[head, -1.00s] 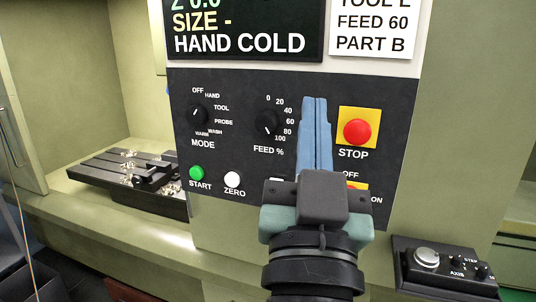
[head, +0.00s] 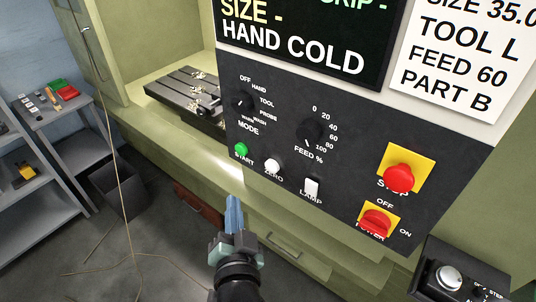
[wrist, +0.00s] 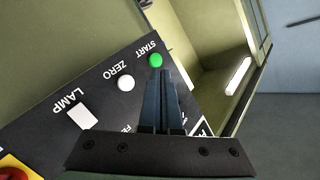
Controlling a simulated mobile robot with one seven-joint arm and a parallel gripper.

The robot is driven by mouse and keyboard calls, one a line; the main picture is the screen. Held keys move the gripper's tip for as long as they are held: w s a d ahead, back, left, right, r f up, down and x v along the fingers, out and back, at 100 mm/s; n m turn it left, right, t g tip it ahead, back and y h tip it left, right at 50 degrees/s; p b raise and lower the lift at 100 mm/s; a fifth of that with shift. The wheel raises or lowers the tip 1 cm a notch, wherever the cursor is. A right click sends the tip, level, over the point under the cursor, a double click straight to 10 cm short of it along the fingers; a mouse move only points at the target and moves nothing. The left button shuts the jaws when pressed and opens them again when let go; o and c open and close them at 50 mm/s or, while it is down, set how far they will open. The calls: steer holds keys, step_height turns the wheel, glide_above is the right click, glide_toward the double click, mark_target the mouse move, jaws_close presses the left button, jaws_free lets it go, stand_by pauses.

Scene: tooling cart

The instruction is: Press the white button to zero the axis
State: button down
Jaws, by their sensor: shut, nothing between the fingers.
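The white ZERO button (head: 272,166) sits on the black control panel (head: 350,178), between the green START button (head: 241,150) and the white LAMP switch (head: 311,187). In the wrist view the ZERO button (wrist: 126,83) shows left of my fingers, beside the green START button (wrist: 155,60). My gripper (head: 233,200) is shut and empty, with its blue fingers together. In the head view the fingertips are below and left of the ZERO button, apart from it in the picture. The gap in depth is hard to judge.
The red stop button (head: 399,178) and red power switch (head: 376,222) are to the right on the panel. An axis control box (head: 447,277) is at lower right. A grey shelf (head: 62,115) and a bin (head: 117,188) stand at left.

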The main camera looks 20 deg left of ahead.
stand_by(0.3)
steer(key=b, duration=0.4)
glide_toward(268, 165)
steer(key=w+a+f, duration=0.2)
steer(key=w+a, duration=0.2)
steer(key=shift+w+r, duration=0.2)
steer(key=shift+r, duration=0.1)
stand_by(1.5)
steer(key=shift+w+d, duration=0.15)
steer(key=shift+w, duration=0.25)
steer(key=shift+w+d+b, duration=0.2)
steer(key=shift+w+b, duration=0.2)
steer(key=shift+b, duration=0.05)
stand_by(0.5)
steer(key=shift+w+d+r, duration=0.15)
steer(key=shift+r, duration=0.05)
stand_by(0.7)
